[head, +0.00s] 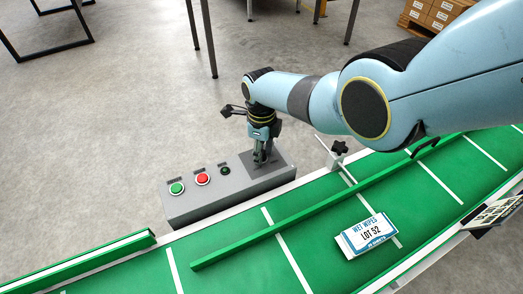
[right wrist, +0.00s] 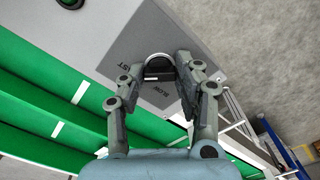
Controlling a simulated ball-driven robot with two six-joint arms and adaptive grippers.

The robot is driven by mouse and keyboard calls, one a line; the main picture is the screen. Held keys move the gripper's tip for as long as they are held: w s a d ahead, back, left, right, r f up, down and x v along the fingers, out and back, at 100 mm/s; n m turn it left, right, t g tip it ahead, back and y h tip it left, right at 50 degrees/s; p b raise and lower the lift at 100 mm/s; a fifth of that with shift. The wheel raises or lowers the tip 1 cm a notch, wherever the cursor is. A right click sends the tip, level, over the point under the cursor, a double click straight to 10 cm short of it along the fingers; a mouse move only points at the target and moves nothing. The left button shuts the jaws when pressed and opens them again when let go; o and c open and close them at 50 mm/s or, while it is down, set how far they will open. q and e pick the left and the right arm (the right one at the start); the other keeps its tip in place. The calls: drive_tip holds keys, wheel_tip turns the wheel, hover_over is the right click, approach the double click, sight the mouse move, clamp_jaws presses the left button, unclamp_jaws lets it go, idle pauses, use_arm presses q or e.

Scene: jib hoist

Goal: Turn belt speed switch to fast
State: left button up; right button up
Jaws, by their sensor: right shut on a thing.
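The belt speed switch is a dark round knob with a pale rim (right wrist: 159,68) on a darker grey plate in the right wrist view. Lettering shows on the plate beside it; one word looks like SLOW, the other is partly legible. The plate is on top of the grey control box (head: 220,204) in the head view, at its right end. My right gripper (head: 261,159) points down onto that end and hides the knob there. In the right wrist view its fingers (right wrist: 160,64) are closed on the knob's two sides. I cannot tell the knob's exact setting. My left gripper is out of view.
A green button (head: 177,188), a red button (head: 203,179) and a small dark green lamp (head: 225,170) sit left on the box. The green conveyor belt (head: 235,270) runs alongside, with a guide rail (head: 290,229) and a wet wipes pack (head: 367,234) on it.

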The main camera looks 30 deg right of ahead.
drive_tip(key=o, duration=1.1)
drive_tip(key=shift+o, duration=0.2)
drive_tip(key=shift+r, duration=0.15)
wheel_tip(320, 180, up, 12)
